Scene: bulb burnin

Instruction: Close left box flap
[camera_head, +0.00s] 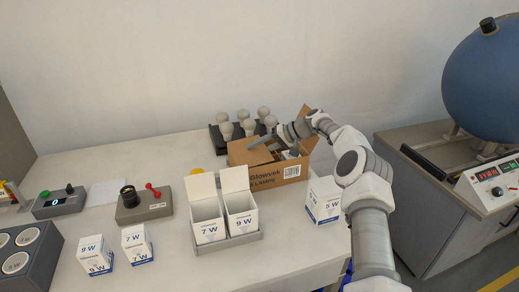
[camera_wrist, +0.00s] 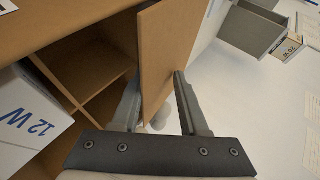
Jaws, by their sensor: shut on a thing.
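The cardboard box (camera_head: 268,182) stands open on the table in the head view, with printing on its front. My gripper (camera_head: 264,143) is over the box top, reaching in from the right. In the wrist view, a brown cardboard flap (camera_wrist: 170,45) stands between the two fingers of my gripper (camera_wrist: 158,88), which is shut on it. The box interior (camera_wrist: 92,65) shows to the left of the flap, with dividers and empty compartments. A white 12 W carton (camera_wrist: 25,115) shows at the lower left. The head view does not show clearly which flap is held.
Several bulbs stand in a black rack (camera_head: 214,138) behind the box. A grey tray (camera_head: 228,243) with two open cartons is in front, and a white carton (camera_head: 324,200) stands to the right. Testers and more cartons are on the left.

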